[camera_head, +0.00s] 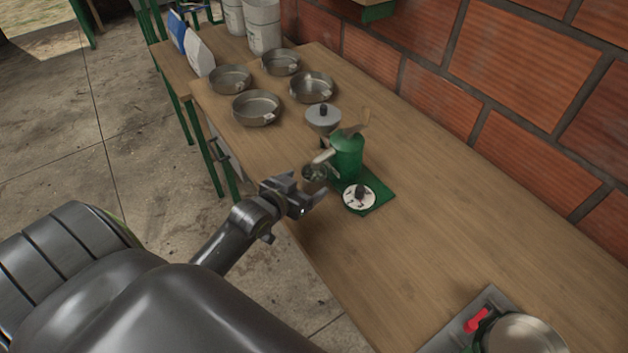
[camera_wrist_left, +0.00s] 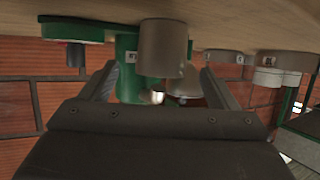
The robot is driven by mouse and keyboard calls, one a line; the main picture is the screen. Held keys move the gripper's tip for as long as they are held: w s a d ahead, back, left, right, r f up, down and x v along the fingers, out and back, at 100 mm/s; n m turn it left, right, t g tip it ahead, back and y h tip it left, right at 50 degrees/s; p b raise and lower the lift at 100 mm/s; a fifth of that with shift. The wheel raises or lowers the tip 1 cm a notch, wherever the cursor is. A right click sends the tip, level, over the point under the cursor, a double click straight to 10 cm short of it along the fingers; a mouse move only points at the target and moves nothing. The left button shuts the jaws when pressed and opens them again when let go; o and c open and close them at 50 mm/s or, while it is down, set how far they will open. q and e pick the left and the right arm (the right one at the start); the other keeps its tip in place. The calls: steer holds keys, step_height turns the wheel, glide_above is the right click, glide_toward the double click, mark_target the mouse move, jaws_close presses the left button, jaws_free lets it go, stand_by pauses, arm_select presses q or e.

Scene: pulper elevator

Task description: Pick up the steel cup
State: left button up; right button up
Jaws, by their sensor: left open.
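The steel cup (camera_head: 314,174) is a small grey metal cup on the wooden table's near edge, under the spout of a green grinder (camera_head: 346,158). My left gripper (camera_head: 306,196) is just in front of the cup, at its near side, and partly hides its lower part. In the left wrist view, which is upside down, the cup (camera_wrist_left: 163,48) shows between the two spread fingers of my left gripper (camera_wrist_left: 161,72). Gaps show on both sides of it. I cannot tell whether the fingertips reach past its wall. My right gripper is not in view.
A scale (camera_head: 470,325) with a round pan is at lower right. The table between is clear; a brick wall (camera_head: 520,70) borders it.

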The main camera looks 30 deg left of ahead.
mark_target(320, 173)
arm_select(q)
steer(key=shift+p+x, duration=0.4)
steer(key=shift+x, duration=2.4)
steer(key=shift+a+r, duration=0.1)
steer(key=shift+r, duration=0.05)
steer(key=c, duration=1.1)
